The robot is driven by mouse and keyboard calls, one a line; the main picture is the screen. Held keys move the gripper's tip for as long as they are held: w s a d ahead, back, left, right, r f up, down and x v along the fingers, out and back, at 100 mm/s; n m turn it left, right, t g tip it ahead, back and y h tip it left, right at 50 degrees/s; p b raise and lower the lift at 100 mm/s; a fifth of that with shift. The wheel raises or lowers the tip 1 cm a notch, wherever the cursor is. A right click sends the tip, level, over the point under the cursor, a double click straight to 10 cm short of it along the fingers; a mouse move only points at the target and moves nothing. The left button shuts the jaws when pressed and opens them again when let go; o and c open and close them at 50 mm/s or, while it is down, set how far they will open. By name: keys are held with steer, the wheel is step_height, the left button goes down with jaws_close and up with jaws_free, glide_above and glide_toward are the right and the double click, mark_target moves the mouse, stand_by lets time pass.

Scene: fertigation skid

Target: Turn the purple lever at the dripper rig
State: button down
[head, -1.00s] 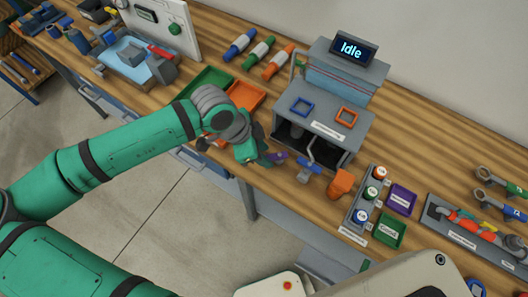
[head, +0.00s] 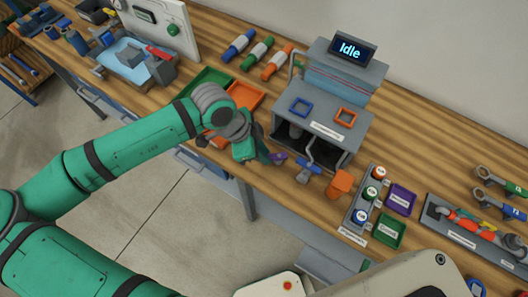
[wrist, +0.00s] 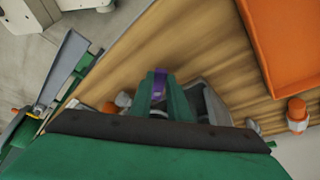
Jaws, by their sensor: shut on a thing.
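The dripper rig (head: 325,115) is a grey box with a sign reading "Idle" on top, standing at the back of the wooden bench. The purple lever (head: 278,158) shows low at the rig's front left. My gripper (head: 264,156) reaches it from the left, and its fingers are shut on the purple lever. In the wrist view the purple piece (wrist: 160,76) sits between the green fingertips. The lever's base is mostly hidden behind the fingers.
A blue lever (head: 308,171) and an orange block (head: 341,184) stand to the right along the bench's front edge. An orange tray (head: 246,95) and a green tray (head: 210,82) lie behind my wrist. A rack of small bottles (head: 366,205) is further right.

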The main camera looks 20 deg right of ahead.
steer(key=w+m, duration=0.1)
steer(key=m+g, duration=0.1)
steer(key=m, duration=0.1)
steer(key=shift+w+d+m, duration=0.3)
steer(key=shift+w, duration=0.05)
steer(key=shift+w+d+m+g+y, duration=0.15)
steer(key=shift+d+m+g+y, duration=0.1)
steer(key=shift+m, duration=0.5)
steer(key=shift+w+d+m+g+y, duration=0.1)
steer(key=shift+w+m+g+y, duration=0.15)
steer(key=shift+m, duration=0.45)
steer(key=shift+w+d+m+g+y, duration=0.1)
steer(key=shift+d+m+g+y, duration=0.15)
steer(key=shift+m, duration=0.5)
steer(key=c, duration=1.7)
jaws_free()
steer(key=shift+r, duration=0.1)
steer(key=v, duration=1)
steer(key=shift+w+r, duration=0.15)
steer(key=shift+r, duration=0.2)
